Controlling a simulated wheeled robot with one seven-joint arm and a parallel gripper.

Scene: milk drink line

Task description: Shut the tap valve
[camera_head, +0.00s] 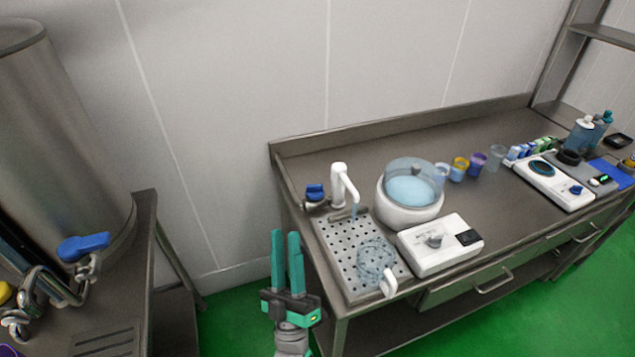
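A white tap (340,184) with a curved spout stands at the back of a perforated metal drip tray (335,243). A small bluish streak shows below its spout. A blue valve handle (315,191) on a metal fitting sits just left of the tap. A clear jug (374,257) with a white handle stands on the tray, in front of the spout. Another blue lever handle (83,246) is on a metal tap at the tall steel tank on the left. My gripper (285,234) points upward left of the tray, its green fingers apart with nothing between them.
A white round bath (408,213) with a clear lid and a white control box (441,246) stand right of the tray. Several cups and devices stand farther right on the steel bench (400,148). Green floor (235,310) separates the bench from the left table (146,235).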

